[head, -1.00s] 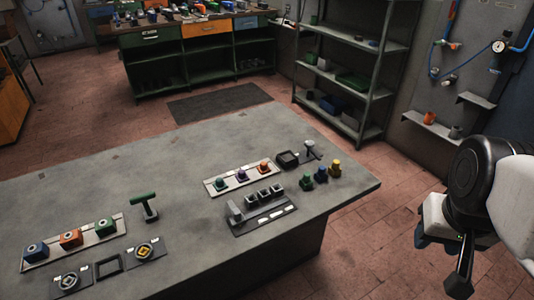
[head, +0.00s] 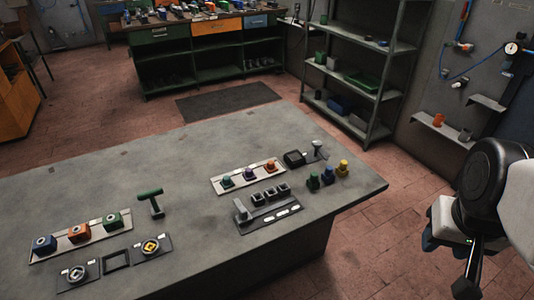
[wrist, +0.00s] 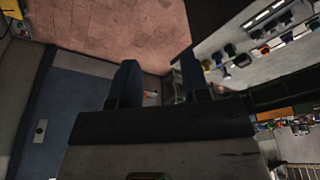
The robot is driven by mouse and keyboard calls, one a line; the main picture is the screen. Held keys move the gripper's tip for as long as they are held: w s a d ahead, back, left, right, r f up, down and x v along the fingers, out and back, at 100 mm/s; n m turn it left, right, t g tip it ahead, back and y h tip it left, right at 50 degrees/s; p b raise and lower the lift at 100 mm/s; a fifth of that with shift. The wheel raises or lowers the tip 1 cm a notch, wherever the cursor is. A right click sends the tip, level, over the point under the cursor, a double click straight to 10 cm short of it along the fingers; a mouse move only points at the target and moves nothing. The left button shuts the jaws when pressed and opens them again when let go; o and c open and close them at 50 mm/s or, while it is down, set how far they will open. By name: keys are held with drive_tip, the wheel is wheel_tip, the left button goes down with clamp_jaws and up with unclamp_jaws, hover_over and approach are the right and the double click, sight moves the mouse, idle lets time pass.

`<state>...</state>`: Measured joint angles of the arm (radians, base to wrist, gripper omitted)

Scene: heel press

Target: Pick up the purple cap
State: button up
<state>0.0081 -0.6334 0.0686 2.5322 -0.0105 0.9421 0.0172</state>
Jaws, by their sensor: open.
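The purple cap (head: 249,173) sits in the middle of a pale strip (head: 218,188) on the grey table, between a teal-topped piece (head: 226,181) and an orange-topped piece (head: 270,166). My gripper is well to the right of the table's right edge in the head view, far from the cap. In the wrist view my gripper (wrist: 160,78) is open, its two dark fingers apart with nothing between them.
A dark rack (head: 270,220) with square sockets stands in front of the strip. Green, blue and yellow pieces (head: 327,176) stand to its right. A black square tray (head: 294,158) and a T-shaped tool (head: 318,150) are behind. A green-handled tool (head: 150,194) stands at left. The table's middle is clear.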

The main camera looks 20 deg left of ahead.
drive_tip(key=o, duration=0.3)
drive_tip(key=w+a+f+m+y, duration=0.4)
drive_tip(key=w+a+m+y, duration=0.1)
drive_tip(key=w+a, duration=0.7)
drive_tip(key=w+a+f+m+y, duration=0.45)
drive_tip(key=w+a, duration=0.55)
drive_tip(key=a, duration=0.5)
drive_tip(key=w+a+f+m+t+y, duration=0.1)
drive_tip(key=w+a+f+m+y, duration=0.2)
drive_tip(key=w+a+f+m, duration=0.5)
drive_tip(key=m+t, duration=0.3)
drive_tip(key=m, duration=0.3)
approach(249, 173)
drive_tip(key=shift+w+a+f+h, duration=0.1)
drive_tip(key=shift+w+a+h, duration=0.15)
drive_tip(key=shift+w+a, duration=0.7)
drive_tip(key=shift+a, duration=0.1)
